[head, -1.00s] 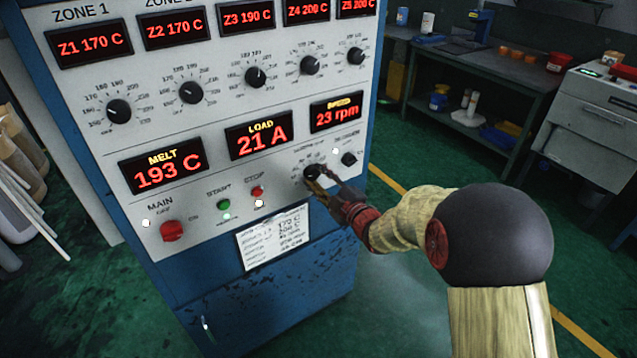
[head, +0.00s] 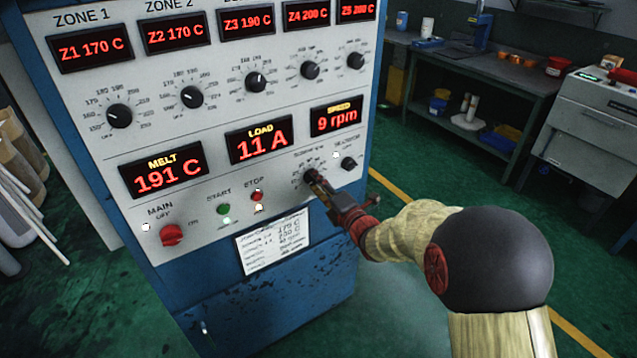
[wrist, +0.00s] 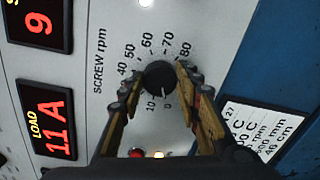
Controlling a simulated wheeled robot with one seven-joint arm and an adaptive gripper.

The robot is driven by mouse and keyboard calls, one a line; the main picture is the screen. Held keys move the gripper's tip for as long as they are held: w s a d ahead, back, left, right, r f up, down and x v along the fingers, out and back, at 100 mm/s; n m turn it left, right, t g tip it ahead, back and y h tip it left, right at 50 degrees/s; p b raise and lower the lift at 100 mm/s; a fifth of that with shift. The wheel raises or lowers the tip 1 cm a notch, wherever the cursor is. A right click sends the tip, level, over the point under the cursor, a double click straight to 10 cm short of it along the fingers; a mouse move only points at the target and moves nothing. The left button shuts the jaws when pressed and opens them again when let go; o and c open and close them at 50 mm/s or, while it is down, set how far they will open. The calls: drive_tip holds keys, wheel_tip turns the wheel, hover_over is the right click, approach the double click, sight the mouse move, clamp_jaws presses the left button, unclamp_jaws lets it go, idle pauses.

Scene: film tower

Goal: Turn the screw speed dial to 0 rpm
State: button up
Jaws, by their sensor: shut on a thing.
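The screw speed dial (wrist: 159,78) is a round black knob on the grey panel, inside a printed scale marked "SCREW rpm" from 0 to 80. A faint pointer mark is at its lower edge, towards the 0 and 10 end; its exact angle is hard to read. My gripper (wrist: 163,72) has one finger on each side of the dial and is shut on it. In the head view my gripper (head: 316,182) partly covers the dial (head: 309,174). The speed display (head: 336,118) reads 9 rpm; it also shows in the wrist view (wrist: 38,24).
A smaller black knob (head: 348,163) sits right of the dial. The green start button (head: 224,210), red stop button (head: 256,196) and red main switch (head: 172,235) are to the left. A paper label (head: 273,241) is below. The load display (head: 261,140) reads 11 A.

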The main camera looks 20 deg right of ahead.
drive_tip(key=shift+f+n, duration=0.1)
drive_tip(key=shift+n, duration=0.2)
idle(0.4)
drive_tip(key=o, duration=1)
drive_tip(key=shift+o, duration=0.8)
drive_tip(key=shift+s, duration=0.1)
drive_tip(key=v, duration=1.1)
drive_tip(key=shift+s, duration=0.4)
drive_tip(key=shift+d, duration=0.1)
